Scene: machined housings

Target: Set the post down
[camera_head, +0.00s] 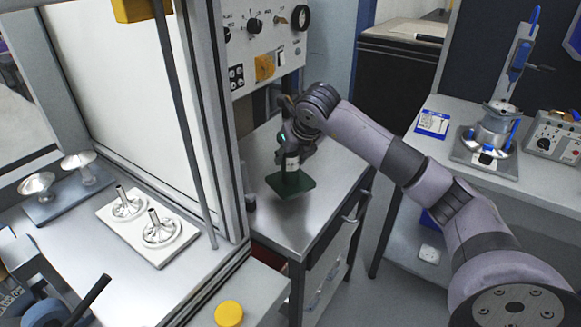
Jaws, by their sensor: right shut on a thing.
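My right gripper (291,158) is over the steel-topped bench (262,218) in the middle of the view, pointing down. It is shut on the post, whose dark green square base (291,184) shows below the fingers. The upper part of the post is mostly hidden by the gripper. The base looks roughly level, at or just above the bench top; I cannot tell whether it touches. My left gripper is not in view.
A control panel (262,50) stands behind the bench. An enclosure with a light plate (146,252) bearing two machined housings is at left. A yellow cap (229,313) is at the front. Another bench (545,180) with a fixture (491,135) is right.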

